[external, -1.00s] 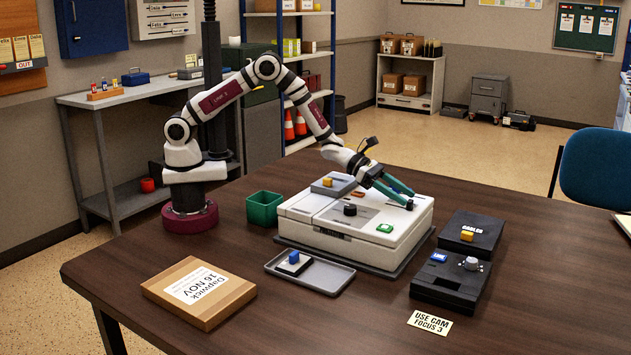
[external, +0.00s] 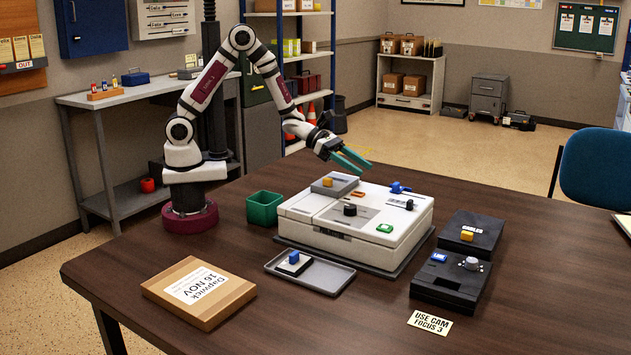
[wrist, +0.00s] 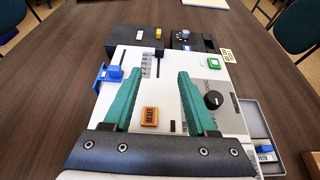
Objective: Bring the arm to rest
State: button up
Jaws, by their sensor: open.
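My gripper (external: 350,160) is open and empty, held above the back part of the white machine (external: 300,209) on the table. Its two green fingers (wrist: 156,100) are spread apart in the wrist view, with an orange RESET button (wrist: 149,116) showing between them. A blue part (external: 400,188) is at the machine's back edge, and it also shows at the left in the wrist view (wrist: 113,73). A black knob (external: 350,210) and a green button (external: 385,228) are on the machine's top. The fingers touch nothing that I can see.
A green bin (external: 264,208) stands left of the machine. A grey tray (external: 335,278) with a blue-topped part lies in front, beside a brown parcel (external: 200,310). Two black boxes (external: 445,287) (external: 470,226) stand at the right.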

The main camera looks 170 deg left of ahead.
jog(key=w+d+r+m+t+h, duration=0.1)
jog(key=w+d+r+m+h, duration=0.2)
jog(key=w+d+m+h, duration=0.55)
jog(key=w+d+r+m+t+h, duration=0.1)
jog(key=w+d+r+m+h, duration=0.25)
jog(key=w+d+m, duration=1)
jog(key=s+d+m+g+h, duration=0.25)
jog(key=s+d+m, duration=0.2)
jog(key=d, duration=0.65)
jog(key=s+d+m+g+h, duration=0.25)
jog(key=s+d+m, duration=0.2)
jog(key=d, duration=0.55)
jog(key=s+d+f+m+g+y, duration=0.1)
jog(key=s+d+m+g+y, duration=0.1)
jog(key=s+d+m+g, duration=0.35)
jog(key=s+a+m+g+y, duration=0.1)
jog(key=s+a+m+y, duration=0.4)
jog(key=s+m, duration=0.5)
jog(key=m+y, duration=0.2)
jog(key=m, duration=0.2)
jog(key=shift+a+f, duration=0.2)
